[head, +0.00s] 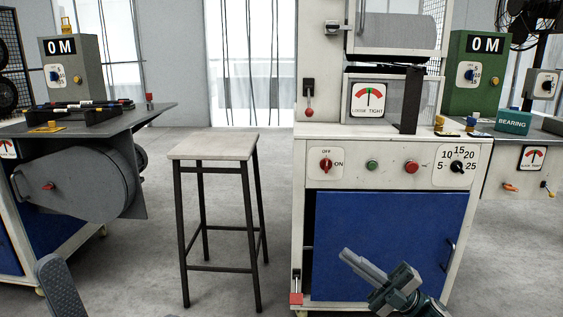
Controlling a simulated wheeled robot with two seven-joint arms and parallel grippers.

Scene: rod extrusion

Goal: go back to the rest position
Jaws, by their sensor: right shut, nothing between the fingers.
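My right gripper (364,268) comes in from the bottom right, in front of the blue cabinet door (380,235) of the middle machine. Its fingers are together, with nothing between them, and point up and to the left. It appears apart from the machine. My left gripper does not show in the head view. A dark, rounded piece (63,288) stands at the bottom left edge; I cannot tell what it is.
A stool (213,147) stands on open floor left of the middle machine (330,200). A grey bench (150,108) with a large housing (85,185) is at left. A bearing box (513,121) sits at right. A red pedal or lever (296,298) is low on the machine's left.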

